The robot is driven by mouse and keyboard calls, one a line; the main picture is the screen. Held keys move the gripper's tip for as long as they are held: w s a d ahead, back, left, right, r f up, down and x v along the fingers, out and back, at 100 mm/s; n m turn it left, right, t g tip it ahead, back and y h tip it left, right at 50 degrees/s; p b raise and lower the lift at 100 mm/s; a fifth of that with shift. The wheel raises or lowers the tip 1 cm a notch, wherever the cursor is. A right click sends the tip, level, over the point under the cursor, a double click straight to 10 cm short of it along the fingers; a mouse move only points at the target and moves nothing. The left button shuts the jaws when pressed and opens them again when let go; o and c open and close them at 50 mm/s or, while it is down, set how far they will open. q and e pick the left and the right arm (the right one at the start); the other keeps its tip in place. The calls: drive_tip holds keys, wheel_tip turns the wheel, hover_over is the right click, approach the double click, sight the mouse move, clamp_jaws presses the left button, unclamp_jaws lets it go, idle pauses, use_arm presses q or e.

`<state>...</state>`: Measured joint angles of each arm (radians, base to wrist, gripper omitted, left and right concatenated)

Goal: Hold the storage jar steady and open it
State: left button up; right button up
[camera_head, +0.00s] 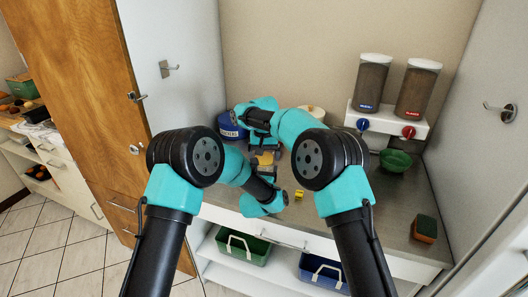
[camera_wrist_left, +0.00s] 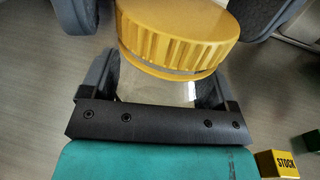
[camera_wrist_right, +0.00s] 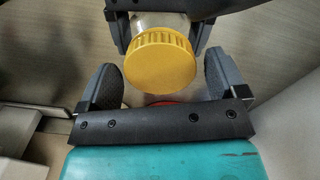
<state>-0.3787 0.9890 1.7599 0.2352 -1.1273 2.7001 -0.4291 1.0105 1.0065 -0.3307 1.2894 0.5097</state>
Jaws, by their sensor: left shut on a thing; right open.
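The storage jar has a clear body and a ribbed yellow lid (camera_head: 264,158); in the head view it is small and partly hidden by my arms. In the left wrist view my left gripper (camera_wrist_left: 155,90) is shut on the clear jar body (camera_wrist_left: 150,88), below the yellow lid (camera_wrist_left: 178,35). In the right wrist view the lid (camera_wrist_right: 160,60) faces the camera, between the spread fingers of my right gripper (camera_wrist_right: 160,85). The right gripper is open, with a gap on each side of the lid. The lid appears seated on the jar.
A small yellow stock cube (camera_head: 299,193) lies on the counter near the jar. A blue container (camera_head: 229,127) stands behind left. A green bowl (camera_head: 395,160) sits under two dispensers (camera_head: 398,90) at right. The right counter has free room.

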sight(264, 157)
drive_tip(key=c, duration=0.9)
drive_tip(key=n, duration=0.6)
drive_tip(key=shift+c, duration=0.2)
drive_tip(key=shift+r, duration=0.7)
drive_tip(key=shift+r, duration=0.3)
drive_tip(key=shift+r, duration=0.25)
idle(0.5)
drive_tip(key=shift+r, duration=1.9)
use_arm(q)
drive_tip(key=o, duration=1.6)
